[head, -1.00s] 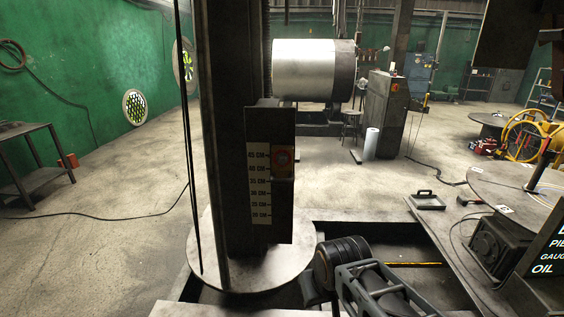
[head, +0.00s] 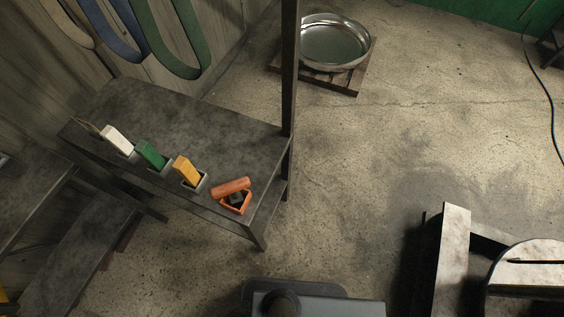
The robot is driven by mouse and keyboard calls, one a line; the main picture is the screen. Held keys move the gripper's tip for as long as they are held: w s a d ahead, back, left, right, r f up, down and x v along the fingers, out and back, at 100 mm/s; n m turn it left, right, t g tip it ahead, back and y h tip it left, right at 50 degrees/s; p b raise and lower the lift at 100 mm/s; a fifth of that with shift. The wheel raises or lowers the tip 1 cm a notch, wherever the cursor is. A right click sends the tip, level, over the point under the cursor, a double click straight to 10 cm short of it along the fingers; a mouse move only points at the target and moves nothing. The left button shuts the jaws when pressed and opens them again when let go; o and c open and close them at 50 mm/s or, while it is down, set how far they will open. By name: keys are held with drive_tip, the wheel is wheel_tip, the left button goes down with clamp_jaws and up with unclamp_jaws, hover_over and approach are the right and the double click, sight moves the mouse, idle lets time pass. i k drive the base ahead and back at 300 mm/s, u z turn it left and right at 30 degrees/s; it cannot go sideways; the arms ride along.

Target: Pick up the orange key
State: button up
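On the near right corner of a dark metal table (head: 205,122) lies an orange item with a thick rounded bar (head: 231,187) and an open square frame (head: 232,209) just below it. A dark block shows inside the frame. I cannot tell whether bar and frame are one piece, and no clear key shape shows. My gripper is not in view.
White (head: 117,140), green (head: 151,154) and yellow (head: 187,171) blocks stand in small holders along the table's front edge. A dark post (head: 290,65) rises at its right. A steel bowl (head: 334,41) sits on a pallet behind. Floor (head: 370,180) right of the table is clear.

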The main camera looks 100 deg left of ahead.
sight(233, 189)
drive_tip(key=z, duration=5.95)
drive_tip(key=i, duration=1.25)
drive_tip(key=z, duration=2.85)
